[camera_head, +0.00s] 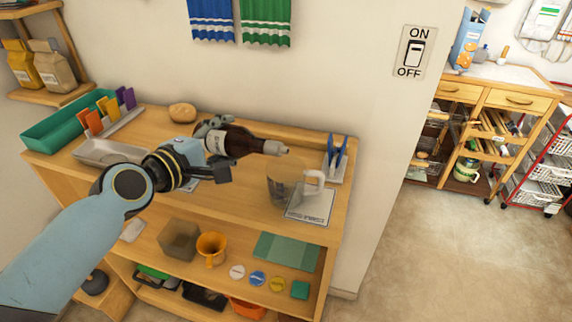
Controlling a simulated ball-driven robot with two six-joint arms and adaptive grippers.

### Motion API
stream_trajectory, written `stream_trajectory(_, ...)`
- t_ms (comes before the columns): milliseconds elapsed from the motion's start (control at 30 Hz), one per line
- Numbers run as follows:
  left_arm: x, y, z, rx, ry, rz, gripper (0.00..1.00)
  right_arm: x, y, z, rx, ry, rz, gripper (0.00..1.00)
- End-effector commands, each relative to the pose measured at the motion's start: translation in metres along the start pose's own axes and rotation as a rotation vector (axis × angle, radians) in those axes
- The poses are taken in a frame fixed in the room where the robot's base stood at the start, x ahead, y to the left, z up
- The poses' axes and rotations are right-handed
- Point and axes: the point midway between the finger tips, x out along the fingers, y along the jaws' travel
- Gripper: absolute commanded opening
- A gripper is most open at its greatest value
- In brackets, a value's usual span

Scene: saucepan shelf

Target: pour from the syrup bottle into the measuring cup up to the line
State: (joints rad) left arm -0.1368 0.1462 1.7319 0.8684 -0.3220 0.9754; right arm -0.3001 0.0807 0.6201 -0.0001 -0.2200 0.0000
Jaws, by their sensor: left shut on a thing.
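The syrup bottle (234,141) is dark brown with a pale label and a light cap or spout. It is tipped nearly level, its neck pointing right. My left gripper (211,130) is shut around the bottle's body and holds it above the shelf top. The measuring cup (285,182) is clear with a pale handle and stands upright on the shelf top, just below and right of the spout. The spout end is above the cup's rim, and I see no stream. The line and any liquid in the cup are too small to tell. My right gripper is not in view.
A printed card (311,205) lies beside the cup. A blue clip-like tool (341,152) stands behind it near the right edge. A metal tray (108,152), a green bin (68,125) and a bread roll (182,113) are at the left. An orange cup (211,246) sits below.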

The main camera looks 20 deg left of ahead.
Motion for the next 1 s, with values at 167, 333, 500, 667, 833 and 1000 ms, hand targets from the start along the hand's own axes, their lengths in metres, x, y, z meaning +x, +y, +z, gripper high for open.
stream_trajectory(167, -0.0003, 0.0028, 0.0003, 0.011, 0.003, 0.002, 0.1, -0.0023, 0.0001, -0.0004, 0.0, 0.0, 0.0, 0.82)
stream_trajectory(333, -0.0007, 0.0041, 0.0004, 0.02, 0.005, 0.002, 0.1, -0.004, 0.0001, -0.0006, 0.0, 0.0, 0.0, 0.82)
stream_trajectory(500, -0.001, 0.0055, 0.0005, 0.03, 0.007, 0.002, 0.1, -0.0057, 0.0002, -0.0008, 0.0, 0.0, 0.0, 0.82)
stream_trajectory(667, -0.0013, 0.0067, 0.0006, 0.039, 0.009, 0.002, 0.1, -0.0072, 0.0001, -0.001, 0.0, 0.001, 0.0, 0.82)
stream_trajectory(833, -0.0016, 0.008, 0.0007, 0.049, 0.012, 0.002, 0.1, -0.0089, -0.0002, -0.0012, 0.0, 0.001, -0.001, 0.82)
stream_trajectory(1000, -0.0019, 0.0094, 0.0008, 0.059, 0.014, 0.002, 0.1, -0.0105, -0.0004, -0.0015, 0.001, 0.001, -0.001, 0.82)
